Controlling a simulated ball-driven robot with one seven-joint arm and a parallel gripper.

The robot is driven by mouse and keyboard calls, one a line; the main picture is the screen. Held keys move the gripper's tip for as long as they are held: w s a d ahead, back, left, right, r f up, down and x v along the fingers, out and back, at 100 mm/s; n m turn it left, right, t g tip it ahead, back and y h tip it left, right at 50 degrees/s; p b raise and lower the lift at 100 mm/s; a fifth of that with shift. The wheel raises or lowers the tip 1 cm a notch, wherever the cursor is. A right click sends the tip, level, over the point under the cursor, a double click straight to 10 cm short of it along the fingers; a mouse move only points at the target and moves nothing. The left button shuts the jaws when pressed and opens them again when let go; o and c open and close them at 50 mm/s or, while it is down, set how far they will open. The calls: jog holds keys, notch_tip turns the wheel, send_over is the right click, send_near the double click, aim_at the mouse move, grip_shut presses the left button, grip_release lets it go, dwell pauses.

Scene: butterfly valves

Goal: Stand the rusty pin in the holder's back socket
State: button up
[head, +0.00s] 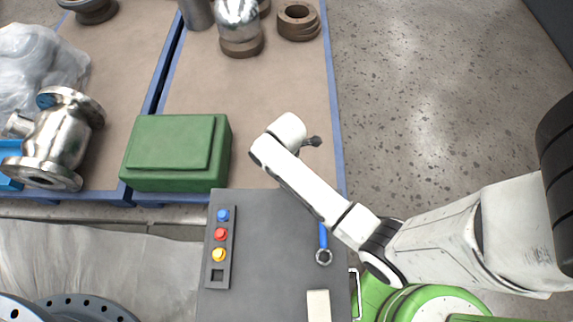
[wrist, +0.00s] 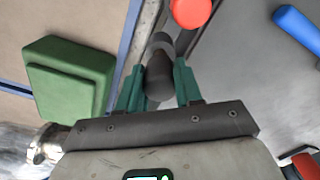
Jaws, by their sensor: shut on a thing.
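My gripper (wrist: 158,82) is shut on a dark, brownish-grey pin (wrist: 159,72), held between its two teal fingers in the wrist view. In the head view the white wrist of my arm covers most of the gripper; a small dark piece (head: 313,141) sticks out to its right, and I cannot tell whether it is pin or gripper. The dark grey holder (head: 209,262) stands at the left side of the grey worktop. It carries blue (head: 222,215), red (head: 220,234) and yellow (head: 218,254) pegs. A square socket (head: 217,276) at its lower end looks empty.
A green box (head: 172,150) sits on the brown-topped table left of my wrist. A blue-handled wrench (head: 323,240) and a pale block (head: 318,305) lie on the grey worktop (head: 268,250). A round red-orange thing (wrist: 191,11) shows ahead of the pin. Metal valve parts (head: 55,140) stand left.

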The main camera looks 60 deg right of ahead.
jog(key=shift+f+b, duration=0.8)
jog(key=shift+f, duration=0.5)
jog(key=o, duration=1.6)
jog(key=shift+r, duration=0.15)
jog(key=shift+r+p, duration=3.4)
jog(key=shift+p, duration=0.35)
